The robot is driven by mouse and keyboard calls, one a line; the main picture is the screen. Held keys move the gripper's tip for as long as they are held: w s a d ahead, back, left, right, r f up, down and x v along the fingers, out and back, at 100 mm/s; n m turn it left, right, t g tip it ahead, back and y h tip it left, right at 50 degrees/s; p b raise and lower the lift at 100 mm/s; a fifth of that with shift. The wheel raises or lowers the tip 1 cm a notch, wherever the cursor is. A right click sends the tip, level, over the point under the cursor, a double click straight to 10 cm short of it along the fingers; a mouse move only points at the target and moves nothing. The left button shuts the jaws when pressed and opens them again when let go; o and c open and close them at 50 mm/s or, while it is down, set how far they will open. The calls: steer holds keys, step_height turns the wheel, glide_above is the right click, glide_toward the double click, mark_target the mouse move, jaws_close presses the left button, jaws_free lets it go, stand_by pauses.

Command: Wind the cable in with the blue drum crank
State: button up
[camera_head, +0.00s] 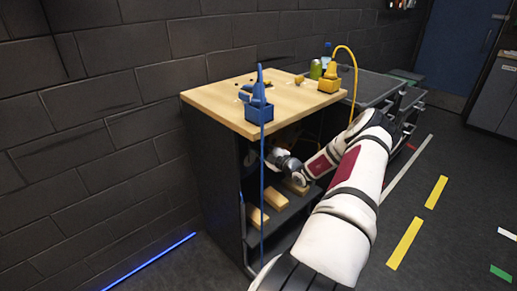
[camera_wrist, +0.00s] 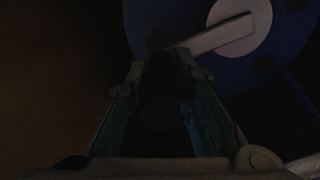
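The blue drum (camera_wrist: 285,65) shows as a dim disc at the upper right of the wrist view. It has a pale round hub and a pale crank arm (camera_wrist: 215,36) slanting down-left from it. My gripper (camera_wrist: 162,78) has its fingers apart near the outer end of this crank arm. A dark shape, possibly the crank's handle, lies between the fingers; it is too dark to tell whether they press on it. In the head view my arm reaches into the cabinet under its top. The blue cable (camera_head: 262,190) hangs down the cabinet front from a blue block (camera_head: 259,106). The drum is not clear in the head view.
The cabinet's wooden top (camera_head: 210,96) is just above my wrist. Wooden blocks (camera_head: 257,216) lie on its shelves. A yellow block (camera_head: 329,82) with a yellow cable (camera_head: 354,75) stands at the top's right end. A grey bench (camera_head: 370,88) adjoins on the right.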

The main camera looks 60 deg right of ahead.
steer(key=shift+s+d+f, duration=0.1)
steer(key=shift+s+f, duration=0.1)
steer(key=shift+f, duration=0.1)
steer(key=shift+s, duration=0.25)
steer(key=v, duration=1.1)
steer(key=shift+r, duration=0.25)
steer(key=shift+s, duration=0.1)
